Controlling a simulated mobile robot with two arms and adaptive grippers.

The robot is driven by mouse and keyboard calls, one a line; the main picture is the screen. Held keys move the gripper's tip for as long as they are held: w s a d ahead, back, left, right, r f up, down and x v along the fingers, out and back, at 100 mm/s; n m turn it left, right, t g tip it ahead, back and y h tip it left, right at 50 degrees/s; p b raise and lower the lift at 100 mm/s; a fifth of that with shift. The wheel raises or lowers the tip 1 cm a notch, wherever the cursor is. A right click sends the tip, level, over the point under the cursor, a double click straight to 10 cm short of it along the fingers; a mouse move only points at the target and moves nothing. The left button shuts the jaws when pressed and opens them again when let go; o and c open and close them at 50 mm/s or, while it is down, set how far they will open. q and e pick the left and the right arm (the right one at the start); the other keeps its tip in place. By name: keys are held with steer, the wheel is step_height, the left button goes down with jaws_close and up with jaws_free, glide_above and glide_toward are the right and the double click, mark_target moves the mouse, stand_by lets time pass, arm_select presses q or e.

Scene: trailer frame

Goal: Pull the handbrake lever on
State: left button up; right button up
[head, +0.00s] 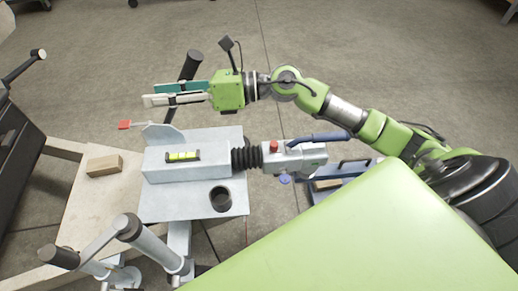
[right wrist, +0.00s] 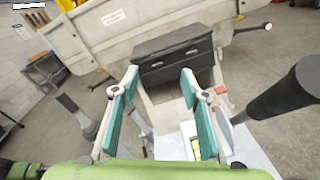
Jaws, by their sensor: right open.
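The handbrake lever (head: 190,65) has a black grip and rises from beside the grey sector plate (head: 165,134) on the drawbar. My right gripper (head: 152,94) is open and empty, its fingers pointing left in the head view above the drawbar. Its fingers cover the lever's lower part there. In the right wrist view, the lever's thick black grip (right wrist: 285,93) stands to the right, outside the open teal-padded fingers (right wrist: 160,88). I cannot tell whether it touches the gripper. A red tab (head: 125,124) sits left of the sector plate. My left gripper is not in view.
The grey drawbar housing (head: 215,141) carries a yellow-green level (head: 183,156). Black bellows (head: 245,158) join it to the coupling head with a blue handle (head: 318,138). A wood block (head: 104,166) lies left. Metal posts with black-ended cranks (head: 130,227) stand in front.

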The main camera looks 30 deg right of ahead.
step_height(320, 180, up, 3)
steer(key=m+t, duration=0.4)
steer(key=m, duration=0.1)
steer(key=m+t+h, duration=0.7)
steer(key=m+h, duration=0.5)
steer(key=m, duration=0.9)
glide_toward(194, 62)
steer(key=x, duration=0.4)
steer(key=shift+w, duration=0.35)
steer(key=s+d+f+m+g+h, duration=0.1)
steer(key=s+f+m+g, duration=0.2)
steer(key=f, duration=0.4)
steer(key=s+d+f+m+g+h, duration=0.2)
steer(key=s+f+m+g, duration=0.1)
steer(key=s+f+m, duration=0.2)
steer(key=s+d+f+m+g+h, duration=0.1)
steer(key=s+d+f+m+g, duration=0.1)
steer(key=f, duration=0.7)
steer(key=shift+s+d+m+g+h, duration=0.2)
steer(key=shift+s+m+g, duration=0.25)
steer(key=shift+s, duration=0.35)
steer(key=shift+s+d+m+g+h, duration=0.1)
steer(key=shift+s+m+g+h, duration=0.2)
steer(key=shift+s+m, duration=0.4)
steer(key=shift+s+a+f, duration=0.1)
steer(key=shift+s+f, duration=0.2)
steer(key=shift+s, duration=0.1)
